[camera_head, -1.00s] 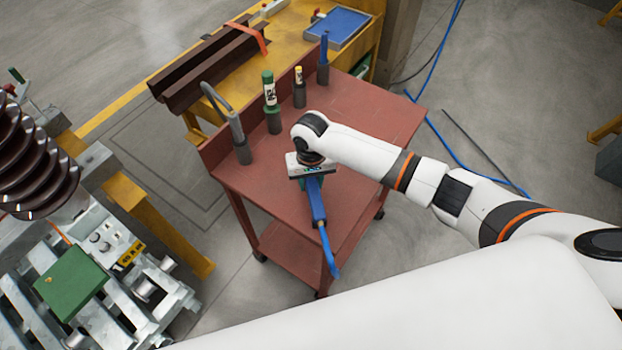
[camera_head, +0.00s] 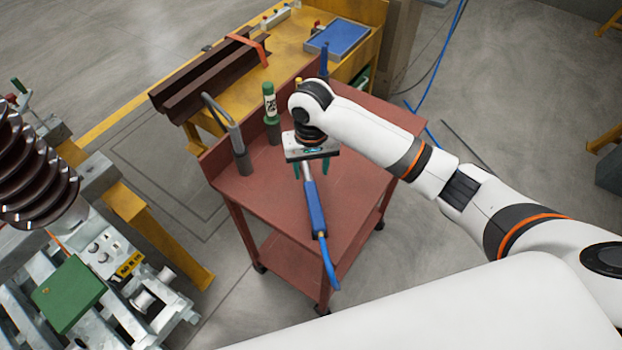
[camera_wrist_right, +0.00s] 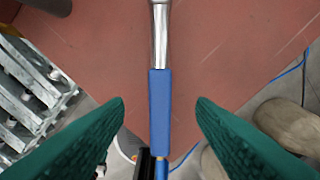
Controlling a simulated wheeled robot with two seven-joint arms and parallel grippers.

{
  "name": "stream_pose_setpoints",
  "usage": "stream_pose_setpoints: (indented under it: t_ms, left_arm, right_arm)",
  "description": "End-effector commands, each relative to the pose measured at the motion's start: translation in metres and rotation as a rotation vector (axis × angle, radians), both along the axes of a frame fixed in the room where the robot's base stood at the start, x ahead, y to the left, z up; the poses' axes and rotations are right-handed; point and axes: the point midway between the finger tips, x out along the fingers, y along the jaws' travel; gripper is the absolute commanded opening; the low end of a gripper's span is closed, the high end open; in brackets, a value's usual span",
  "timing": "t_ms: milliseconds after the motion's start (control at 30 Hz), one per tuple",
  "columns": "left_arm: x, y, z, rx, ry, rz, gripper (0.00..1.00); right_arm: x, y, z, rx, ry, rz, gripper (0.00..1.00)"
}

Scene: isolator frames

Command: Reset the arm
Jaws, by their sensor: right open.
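My right gripper (camera_head: 311,170) is open above the top of the red cart, with its teal fingers pointing down. A blue-handled tool (camera_head: 315,208) with a silver shaft lies on the cart top under it, its handle toward the near edge. In the right wrist view the blue handle (camera_wrist_right: 160,108) lies between my two spread fingers, with a gap on each side. The gripper body hides the far end of the tool in the head view. My left gripper is not in view.
The red cart (camera_head: 255,190) also bears a grey hooked tool (camera_head: 233,132) and a green-topped bottle (camera_head: 270,105) in holders, close to my right wrist. A yellow bench (camera_head: 285,40) with a blue tray (camera_head: 340,37) stands behind. Machinery with a brown ribbed insulator (camera_head: 35,170) is at left.

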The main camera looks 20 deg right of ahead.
Motion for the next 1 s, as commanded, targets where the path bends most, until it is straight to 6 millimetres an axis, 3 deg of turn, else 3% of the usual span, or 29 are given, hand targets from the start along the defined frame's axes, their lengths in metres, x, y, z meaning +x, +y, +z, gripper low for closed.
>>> stream_pose_setpoints:
  t_ms: [200, 767, 867, 1000]
  left_arm:
    - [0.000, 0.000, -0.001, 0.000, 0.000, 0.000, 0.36]
    - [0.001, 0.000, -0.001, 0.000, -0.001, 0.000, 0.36]
    - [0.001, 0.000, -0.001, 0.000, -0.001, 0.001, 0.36]
    - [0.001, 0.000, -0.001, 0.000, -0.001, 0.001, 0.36]
  right_arm:
    - [0.000, 0.000, 0.017, 0.000, -0.001, 0.001, 0.51]
    - [-0.001, 0.001, 0.017, 0.003, 0.000, 0.004, 0.51]
    - [-0.011, 0.009, 0.009, 0.024, -0.005, 0.035, 0.51]
    - [-0.042, 0.029, -0.014, 0.093, -0.036, 0.132, 0.51]
